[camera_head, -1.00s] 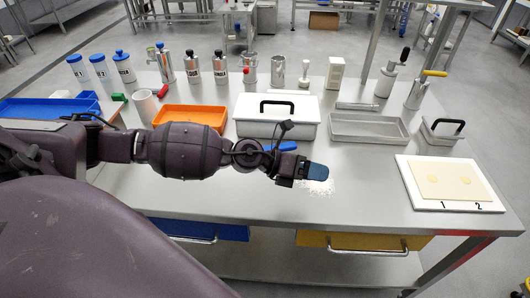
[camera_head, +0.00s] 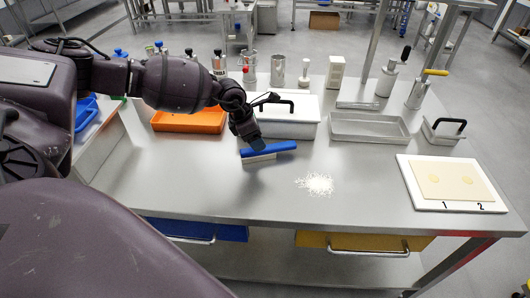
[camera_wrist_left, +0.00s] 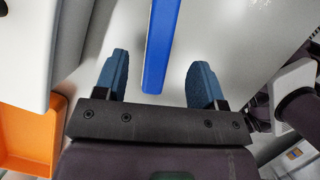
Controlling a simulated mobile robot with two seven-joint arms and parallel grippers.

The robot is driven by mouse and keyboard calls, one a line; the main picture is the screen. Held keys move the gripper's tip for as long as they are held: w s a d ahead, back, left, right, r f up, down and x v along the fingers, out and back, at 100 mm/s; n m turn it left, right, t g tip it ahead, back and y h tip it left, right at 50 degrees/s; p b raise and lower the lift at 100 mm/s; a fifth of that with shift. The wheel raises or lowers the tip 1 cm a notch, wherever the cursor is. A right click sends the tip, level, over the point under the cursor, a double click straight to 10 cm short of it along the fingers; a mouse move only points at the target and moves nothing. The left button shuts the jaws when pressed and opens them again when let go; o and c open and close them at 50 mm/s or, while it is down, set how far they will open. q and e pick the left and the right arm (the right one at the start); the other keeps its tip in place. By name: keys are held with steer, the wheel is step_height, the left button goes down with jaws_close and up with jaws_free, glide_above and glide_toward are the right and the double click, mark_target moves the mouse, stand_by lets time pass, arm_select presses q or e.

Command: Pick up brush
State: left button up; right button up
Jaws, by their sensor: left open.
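The brush (camera_head: 268,151) has a blue handle and pale bristles along its lower side. It lies on the steel table in front of the white lidded box. My left gripper (camera_head: 255,143) is above the handle's left part. In the left wrist view, the brush's blue handle (camera_wrist_left: 160,50) runs between the two open blue fingertips (camera_wrist_left: 158,80), apart from both and nearer the left one. My right gripper is not in view.
A patch of white flour (camera_head: 315,184) lies right of the brush. The white box (camera_head: 305,128), orange tray (camera_head: 190,120) and grey tray (camera_head: 368,128) stand behind. A white board (camera_head: 412,187) with dough is at the right. The front middle of the table is clear.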

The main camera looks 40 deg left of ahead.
mark_target(268, 152)
arm_select(q)
steer(key=shift+x, duration=0.85)
steer(key=b+x, duration=0.1)
steer(key=x, duration=0.3)
steer(key=shift+f, duration=0.25)
steer(key=c, duration=1.1)
